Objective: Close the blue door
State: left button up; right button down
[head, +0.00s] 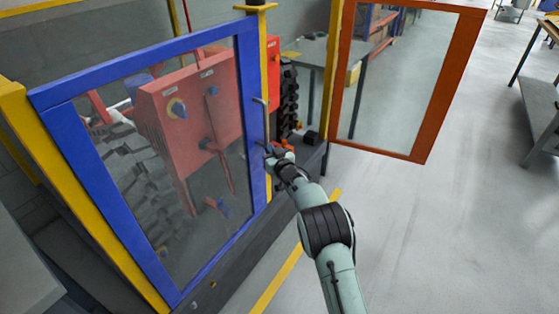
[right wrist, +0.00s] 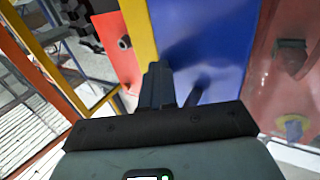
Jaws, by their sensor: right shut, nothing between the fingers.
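The blue door (head: 250,95) is a blue frame around a clear panel. Its right edge lies right beside a yellow post (head: 263,60); I cannot tell whether a narrow gap is left. My right gripper (head: 271,152) is shut and empty at the door's right edge, at about mid height. In the right wrist view the gripper's dark fingers (right wrist: 157,88) point at the seam between the blue door frame (right wrist: 205,45) and the yellow post (right wrist: 138,25). Whether they touch the door is unclear. My left gripper is not in view.
An orange-framed clear door (head: 440,95) stands open to the right. A red machine (head: 190,110) shows through the blue door's panel. A grey table (head: 315,52) stands behind the post. The grey floor (head: 440,230) at the right is clear, with a yellow line (head: 275,285).

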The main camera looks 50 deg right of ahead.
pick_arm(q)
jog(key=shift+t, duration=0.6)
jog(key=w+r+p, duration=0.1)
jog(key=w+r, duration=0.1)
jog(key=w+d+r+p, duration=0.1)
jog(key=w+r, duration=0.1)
pick_arm(e)
jog(key=v, duration=1.3)
jog(key=shift+s, duration=0.15)
